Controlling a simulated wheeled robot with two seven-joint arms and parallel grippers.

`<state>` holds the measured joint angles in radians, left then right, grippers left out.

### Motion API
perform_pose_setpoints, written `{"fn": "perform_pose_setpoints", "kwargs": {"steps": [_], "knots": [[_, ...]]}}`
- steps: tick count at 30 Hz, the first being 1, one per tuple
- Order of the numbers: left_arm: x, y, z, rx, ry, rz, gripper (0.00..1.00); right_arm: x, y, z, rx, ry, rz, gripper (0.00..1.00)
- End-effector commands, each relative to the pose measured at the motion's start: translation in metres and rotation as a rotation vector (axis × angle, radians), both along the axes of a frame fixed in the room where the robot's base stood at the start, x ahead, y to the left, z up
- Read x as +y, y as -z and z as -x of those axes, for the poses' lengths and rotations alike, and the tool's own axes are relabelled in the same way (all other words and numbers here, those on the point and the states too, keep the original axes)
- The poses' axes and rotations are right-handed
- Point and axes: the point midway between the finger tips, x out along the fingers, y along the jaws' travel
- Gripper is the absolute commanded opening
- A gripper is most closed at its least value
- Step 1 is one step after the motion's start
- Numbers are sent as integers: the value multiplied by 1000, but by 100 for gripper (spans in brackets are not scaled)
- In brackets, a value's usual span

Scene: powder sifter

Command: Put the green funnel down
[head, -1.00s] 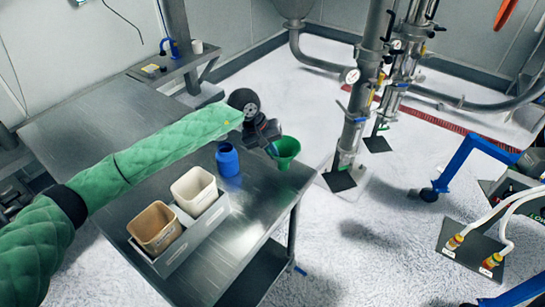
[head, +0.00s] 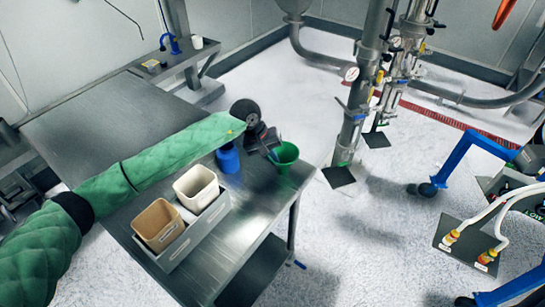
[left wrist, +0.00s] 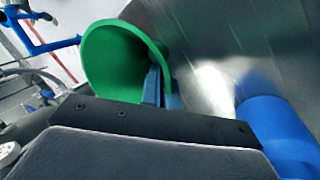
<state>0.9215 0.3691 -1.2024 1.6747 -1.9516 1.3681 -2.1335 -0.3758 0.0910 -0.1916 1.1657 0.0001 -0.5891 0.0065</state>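The green funnel (head: 285,155) is at the right edge of the steel table (head: 259,196) in the head view, its wide mouth upward. My left gripper (head: 272,154) is at the funnel's left side. In the left wrist view the funnel (left wrist: 122,58) is seen close, with the blue fingers (left wrist: 160,88) at its side; they appear closed together against it. Whether the funnel touches the table is hidden. A blue bottle (head: 228,158) stands on the table to the left of the funnel and also shows in the left wrist view (left wrist: 280,135). My right gripper is not in view.
A grey tray (head: 196,238) holding a white bin (head: 196,187) and a brown bin (head: 158,225) sits toward the table's front. The table's far left part (head: 90,115) is bare. Steel piping (head: 352,110) stands on the floor beyond the table's right edge.

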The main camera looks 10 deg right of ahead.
Motion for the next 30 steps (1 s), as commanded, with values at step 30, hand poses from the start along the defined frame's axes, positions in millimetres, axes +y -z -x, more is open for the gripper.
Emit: {"fn": "perform_pose_setpoints", "kwargs": {"steps": [30], "knots": [[2,-4,-1,-1,0,0,24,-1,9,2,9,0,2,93]]}}
